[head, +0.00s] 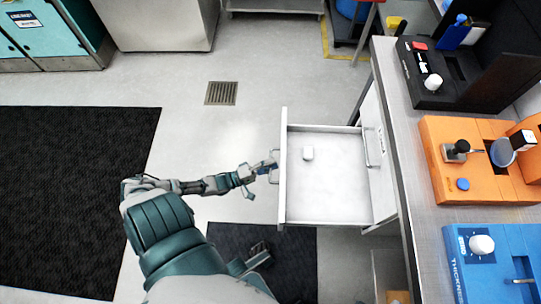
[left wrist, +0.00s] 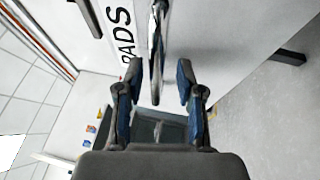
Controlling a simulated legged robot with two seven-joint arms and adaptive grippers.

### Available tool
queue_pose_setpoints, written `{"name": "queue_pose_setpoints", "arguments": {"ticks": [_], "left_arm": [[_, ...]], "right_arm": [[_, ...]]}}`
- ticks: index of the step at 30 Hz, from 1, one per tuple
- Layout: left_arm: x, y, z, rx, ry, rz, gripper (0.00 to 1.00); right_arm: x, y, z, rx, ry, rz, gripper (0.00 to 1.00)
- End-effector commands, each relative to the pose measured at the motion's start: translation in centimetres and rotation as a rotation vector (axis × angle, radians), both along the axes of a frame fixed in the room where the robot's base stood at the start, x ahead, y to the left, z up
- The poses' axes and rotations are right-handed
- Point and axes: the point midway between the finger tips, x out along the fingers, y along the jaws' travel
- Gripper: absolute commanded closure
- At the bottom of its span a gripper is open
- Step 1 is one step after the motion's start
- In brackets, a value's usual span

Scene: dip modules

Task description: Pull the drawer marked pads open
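My right gripper is not recognisable in either view.
Another drawer front with a handle (head: 369,150) sits closed in the bench behind the open drawer. The bench top (head: 405,130) carries black, orange (head: 440,130) and blue (head: 460,270) modules. Open floor and a dark mat (head: 70,180) lie left of the drawer.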

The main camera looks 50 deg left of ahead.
Motion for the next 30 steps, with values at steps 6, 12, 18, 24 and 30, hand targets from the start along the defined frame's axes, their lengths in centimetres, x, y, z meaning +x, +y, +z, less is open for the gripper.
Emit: {"name": "queue_pose_setpoints", "arguments": {"ticks": [6, 12, 18, 24, 30], "left_arm": [[-2.1, 0.5, -0.4, 0.001, 0.003, 0.000, 0.63], [-6.4, 1.8, -1.4, 0.001, 0.006, 0.000, 0.63], [-9.8, 2.9, -2.1, -0.002, 0.005, 0.001, 0.63], [-11.3, 3.3, -2.4, -0.002, 0.004, 0.001, 0.63], [-11.3, 3.3, -2.3, -0.002, 0.003, 0.000, 0.63]], "right_arm": [[-0.1, -0.2, 0.0, 0.001, 0.000, 0.000, 1.00], [-0.1, 0.0, 0.0, 0.000, -0.001, 0.000, 1.00], [-0.1, 0.0, 0.1, 0.000, -0.001, 0.000, 1.00], [-0.1, -0.1, 0.1, 0.002, -0.001, 0.000, 1.00], [-0.1, -0.1, 0.1, 0.002, -0.001, 0.000, 1.00]]}}
